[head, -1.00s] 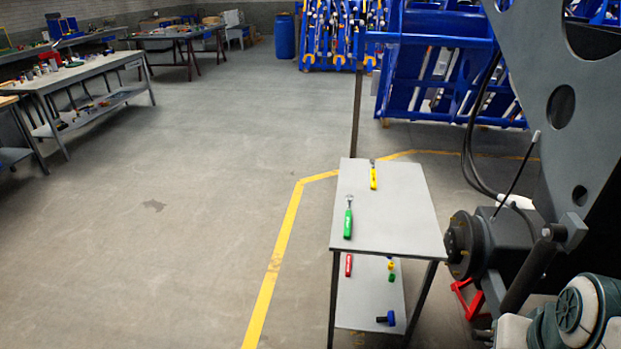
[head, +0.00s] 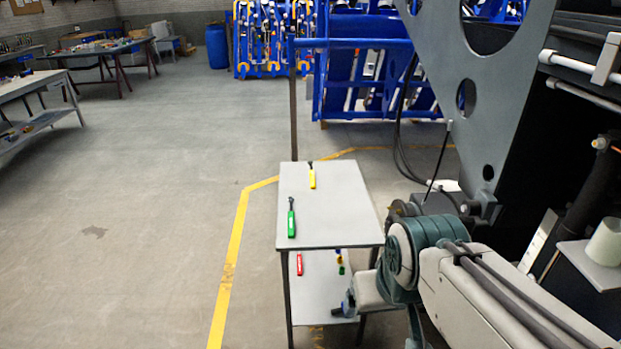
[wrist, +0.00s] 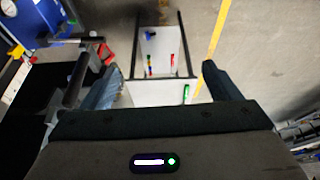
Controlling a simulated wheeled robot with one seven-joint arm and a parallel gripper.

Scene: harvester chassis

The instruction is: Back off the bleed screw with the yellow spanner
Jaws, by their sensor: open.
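The yellow spanner (head: 312,178) lies on the grey top of a small table (head: 338,228), near its far edge. A green-handled tool (head: 291,220) lies nearer, at the left side of the top; it also shows in the wrist view (wrist: 186,93). The hub (head: 402,208) on the machine is mostly hidden behind my arm, and I cannot make out the bleed screw. My gripper (wrist: 160,76) is open and empty, its fingers spread with the table seen beyond them. I cannot see the yellow spanner in the wrist view.
The table's lower shelf (head: 322,303) holds a red-handled tool (head: 299,263) and other small items. The grey machine frame (head: 490,110) stands close on the right. Blue racks (head: 365,80) stand behind. The floor left of the yellow line (head: 230,270) is clear.

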